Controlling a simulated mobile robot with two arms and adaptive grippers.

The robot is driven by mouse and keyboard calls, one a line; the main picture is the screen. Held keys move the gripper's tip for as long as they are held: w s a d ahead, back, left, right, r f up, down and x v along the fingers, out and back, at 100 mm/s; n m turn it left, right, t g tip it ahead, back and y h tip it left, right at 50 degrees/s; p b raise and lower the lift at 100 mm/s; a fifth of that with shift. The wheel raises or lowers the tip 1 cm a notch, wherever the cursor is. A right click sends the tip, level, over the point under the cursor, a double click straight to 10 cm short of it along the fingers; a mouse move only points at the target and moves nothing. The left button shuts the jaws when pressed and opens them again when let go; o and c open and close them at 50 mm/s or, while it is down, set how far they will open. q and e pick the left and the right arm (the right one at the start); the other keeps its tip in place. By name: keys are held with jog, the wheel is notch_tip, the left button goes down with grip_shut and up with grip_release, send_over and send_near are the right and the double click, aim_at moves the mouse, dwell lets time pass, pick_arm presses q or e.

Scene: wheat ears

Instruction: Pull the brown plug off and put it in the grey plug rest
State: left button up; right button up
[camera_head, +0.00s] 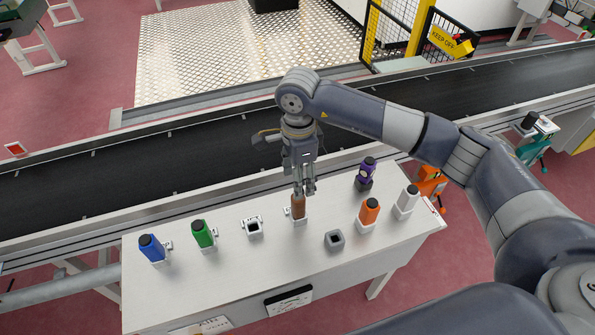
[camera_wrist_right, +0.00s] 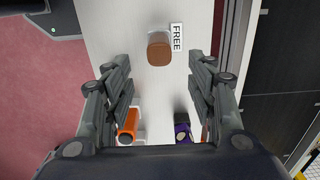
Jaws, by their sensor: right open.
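The brown plug (camera_head: 298,206) stands upright in a white socket (camera_head: 299,221) near the middle of the white table. My right gripper (camera_head: 305,192) is open and points down just above the plug, its fingertips near the plug's top. In the right wrist view the brown plug (camera_wrist_right: 160,52) lies ahead of the spread fingers (camera_wrist_right: 161,80), with nothing held between them. A label reading FREE (camera_wrist_right: 177,37) is beside its socket. The grey plug rest (camera_head: 334,240), a square block with a dark opening, stands empty in front and to the right of the plug. My left gripper is out of view.
Blue (camera_head: 152,247) and green (camera_head: 203,233) plugs and an empty white socket (camera_head: 254,229) stand to the left. Orange (camera_head: 368,211), white (camera_head: 406,201) and purple (camera_head: 365,172) plugs stand to the right. A black conveyor (camera_head: 200,150) runs behind the table (camera_head: 215,290).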

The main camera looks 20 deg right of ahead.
aim_at(298, 208)
notch_tip(298, 208, down, 9)
jog(key=shift+f+p, duration=0.2)
jog(key=shift+p, duration=0.9)
grip_shut()
jog(key=shift+r, duration=0.65)
jog(key=c, duration=0.7)
grip_release()
grip_shut()
